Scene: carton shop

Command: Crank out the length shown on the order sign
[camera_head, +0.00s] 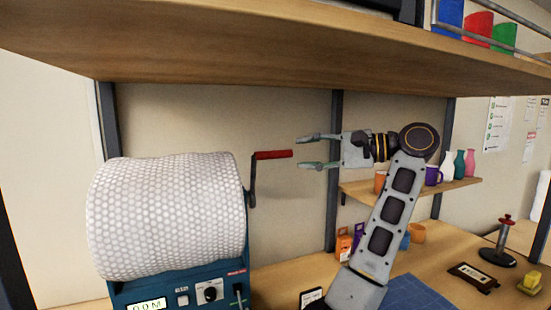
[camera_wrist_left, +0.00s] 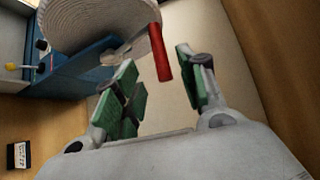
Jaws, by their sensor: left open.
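A large roll of white bubble wrap (camera_head: 165,215) sits on a teal dispenser (camera_head: 200,285). A crank with a red handle (camera_head: 273,155) sticks out to the right from the roll's right end. The dispenser's display (camera_head: 147,306) seems to read 0.0 M. My left gripper (camera_head: 302,152) is open, empty and level with the handle, its fingertips just right of the handle's free end. In the left wrist view the red handle (camera_wrist_left: 160,55) lies ahead of the gap between the fingers. A small dark sign (camera_head: 312,297) stands on the bench; its text is unreadable. My right gripper is out of view.
A wooden shelf (camera_head: 290,50) hangs above the gripper. A small shelf (camera_head: 445,187) with cups and vases is behind my arm. The bench holds a blue mat (camera_head: 412,292), a red-topped stand (camera_head: 503,240) and a yellow block (camera_head: 530,283).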

